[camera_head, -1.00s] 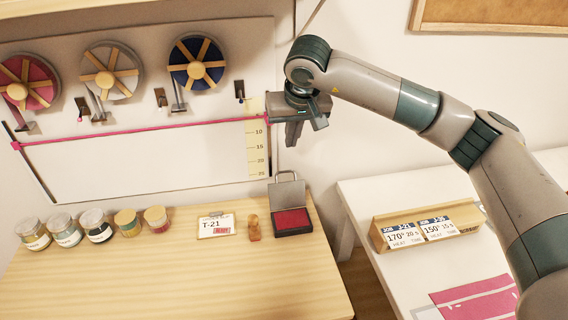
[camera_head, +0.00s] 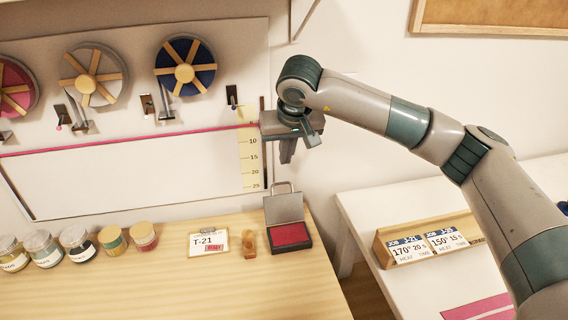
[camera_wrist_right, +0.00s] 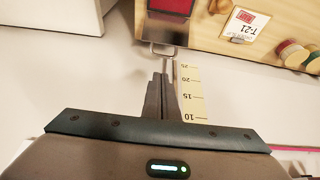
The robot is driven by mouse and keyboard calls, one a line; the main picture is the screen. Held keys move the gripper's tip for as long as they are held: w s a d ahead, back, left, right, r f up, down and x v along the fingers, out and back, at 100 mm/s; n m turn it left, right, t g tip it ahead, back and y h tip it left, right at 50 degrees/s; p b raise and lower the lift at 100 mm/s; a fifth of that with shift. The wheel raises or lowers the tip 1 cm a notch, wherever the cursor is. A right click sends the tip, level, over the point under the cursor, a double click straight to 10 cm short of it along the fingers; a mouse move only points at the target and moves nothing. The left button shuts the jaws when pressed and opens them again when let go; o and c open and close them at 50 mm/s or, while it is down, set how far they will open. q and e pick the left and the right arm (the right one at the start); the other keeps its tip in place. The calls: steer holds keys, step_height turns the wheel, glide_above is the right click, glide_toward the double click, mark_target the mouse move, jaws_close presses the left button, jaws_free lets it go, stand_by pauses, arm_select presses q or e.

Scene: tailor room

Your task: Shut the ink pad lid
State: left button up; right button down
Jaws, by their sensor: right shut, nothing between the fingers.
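The ink pad (camera_head: 290,237) is a dark box with a red pad, on the back right part of the wooden table. Its grey lid (camera_head: 284,208) stands open at the back, with a wire loop on top. In the right wrist view the red pad (camera_wrist_right: 171,5) shows at the top edge, with the wire loop (camera_wrist_right: 162,48) below it. My right gripper (camera_head: 287,158) is shut and empty, above the lid and apart from it, near the wall board. Its closed fingers also show in the right wrist view (camera_wrist_right: 164,72). My left gripper is not in view.
Beside the pad stand a small wooden stamp (camera_head: 249,243) and a T-21 card (camera_head: 208,244). Several jars (camera_head: 75,241) line the table's left. A white table (camera_head: 365,203) with a job card holder (camera_head: 428,240) is at right, across a gap.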

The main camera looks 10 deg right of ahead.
steer(key=p+x, duration=0.3)
steer(key=x, duration=0.5)
steer(key=shift+f, duration=0.1)
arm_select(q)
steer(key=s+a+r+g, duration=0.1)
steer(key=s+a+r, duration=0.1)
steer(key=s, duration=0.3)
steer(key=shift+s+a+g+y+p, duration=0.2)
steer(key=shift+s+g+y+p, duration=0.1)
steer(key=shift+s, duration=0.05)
arm_select(e)
steer(key=shift+x, duration=0.8)
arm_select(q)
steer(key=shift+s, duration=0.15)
